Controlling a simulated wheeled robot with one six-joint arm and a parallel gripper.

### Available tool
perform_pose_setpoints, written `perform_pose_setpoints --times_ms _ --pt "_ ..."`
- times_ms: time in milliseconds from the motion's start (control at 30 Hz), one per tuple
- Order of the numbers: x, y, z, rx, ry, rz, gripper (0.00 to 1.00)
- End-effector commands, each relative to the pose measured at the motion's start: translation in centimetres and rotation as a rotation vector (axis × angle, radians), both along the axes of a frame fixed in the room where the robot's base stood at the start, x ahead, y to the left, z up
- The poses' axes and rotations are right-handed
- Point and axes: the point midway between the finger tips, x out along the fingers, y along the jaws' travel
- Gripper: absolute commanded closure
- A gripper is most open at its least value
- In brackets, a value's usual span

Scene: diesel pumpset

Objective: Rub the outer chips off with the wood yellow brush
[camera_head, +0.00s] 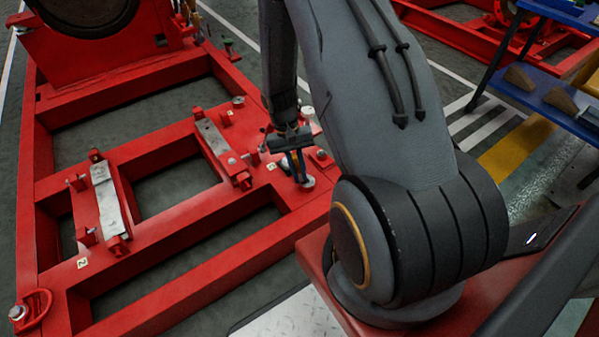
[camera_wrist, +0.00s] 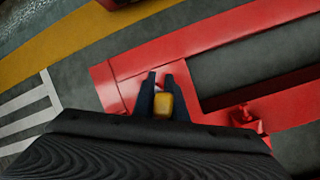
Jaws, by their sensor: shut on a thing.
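My gripper (camera_head: 299,172) points down over the right corner of the red frame (camera_head: 180,233), close to a round pale fitting (camera_head: 308,182). In the wrist view, its two dark fingers (camera_wrist: 164,78) are shut on a yellow block, likely the wood yellow brush (camera_wrist: 163,105). The brush's bristles are hidden, and I cannot tell whether it touches the frame. Two grey metal pads lie on the frame, one at left (camera_head: 107,198) and one nearer my gripper (camera_head: 213,137). I cannot make out any chips for certain.
Red bolts and brackets stand up around both pads. A lifting ring (camera_head: 33,308) is at the frame's near left corner. A blue shelf (camera_head: 555,103) with wedge-shaped blocks (camera_head: 521,78) stands at right. Grey floor shows through the frame's openings.

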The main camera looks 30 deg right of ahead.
Motion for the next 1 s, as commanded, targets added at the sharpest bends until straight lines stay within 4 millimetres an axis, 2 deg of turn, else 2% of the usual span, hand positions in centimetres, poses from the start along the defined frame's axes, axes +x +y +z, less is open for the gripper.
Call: perform_pose_setpoints --times_ms 1000 --pt "-3.1 -0.1 0.2 0.000 0.001 0.000 1.00"
